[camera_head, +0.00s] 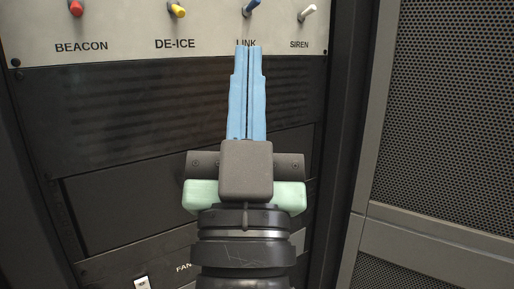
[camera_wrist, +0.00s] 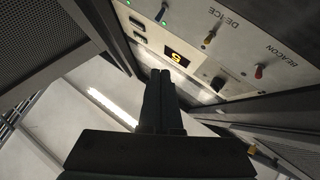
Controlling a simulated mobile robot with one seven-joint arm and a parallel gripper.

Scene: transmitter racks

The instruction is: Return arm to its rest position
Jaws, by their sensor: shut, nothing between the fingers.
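My gripper (camera_head: 248,50) is shut and empty, its two blue fingers side by side and pointing up in the head view. In that view its tips overlap the LINK label below the blue-tipped toggle (camera_head: 251,7). Whether the tips touch the panel I cannot tell. My arm runs down out of the bottom of the head view.
The light panel (camera_head: 120,25) also carries a red toggle (camera_head: 75,8), a yellow toggle (camera_head: 177,11) and a white toggle (camera_head: 307,13). A white FAN switch (camera_head: 142,284) sits low on the rack. A perforated door (camera_head: 450,100) stands at the right. The wrist view shows a lit orange display (camera_wrist: 178,58).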

